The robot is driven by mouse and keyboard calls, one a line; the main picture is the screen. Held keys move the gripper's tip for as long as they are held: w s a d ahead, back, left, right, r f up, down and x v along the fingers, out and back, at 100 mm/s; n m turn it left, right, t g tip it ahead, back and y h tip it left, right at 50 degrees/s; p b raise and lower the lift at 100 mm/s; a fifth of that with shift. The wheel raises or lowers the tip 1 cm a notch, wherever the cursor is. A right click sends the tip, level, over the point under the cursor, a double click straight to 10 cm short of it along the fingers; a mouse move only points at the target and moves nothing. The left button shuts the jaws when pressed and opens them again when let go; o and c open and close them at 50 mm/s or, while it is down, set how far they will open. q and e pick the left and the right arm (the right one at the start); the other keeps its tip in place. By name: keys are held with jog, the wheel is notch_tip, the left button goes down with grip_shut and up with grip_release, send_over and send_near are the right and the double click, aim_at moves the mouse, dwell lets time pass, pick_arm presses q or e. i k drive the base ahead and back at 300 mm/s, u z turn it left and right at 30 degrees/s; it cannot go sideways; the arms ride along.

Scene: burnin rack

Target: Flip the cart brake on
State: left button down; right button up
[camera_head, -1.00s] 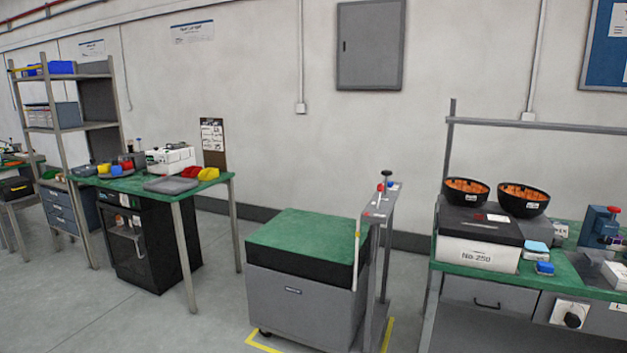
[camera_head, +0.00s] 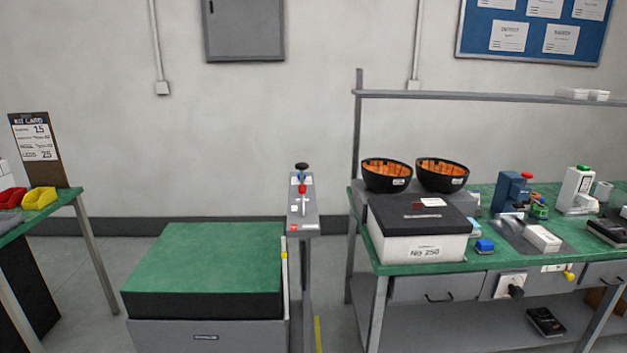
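The cart (camera_head: 207,336) is a grey box with a black band and a green top, standing on the floor at the lower middle left. Beside its right side stands a narrow grey post with a small panel (camera_head: 303,222) on top. The panel carries a lever with a black knob (camera_head: 302,167) and a red part (camera_head: 303,188), and a small red button at its front. Whether a brake belongs to the cart or to this panel I cannot tell. The cart's wheels are out of view. Neither of my grippers is in view.
A green-topped workbench (camera_head: 412,268) stands on the right with two black bowls (camera_head: 387,175) of orange parts, a white box with a black lid (camera_head: 421,245) and tools. Another green table (camera_head: 66,198) is at the left. Floor shows between that table and the cart.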

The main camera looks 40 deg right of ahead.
aim_at(303, 188)
jog(key=z, duration=0.7)
jog(key=i, duration=0.8)
jog(key=z, duration=0.75)
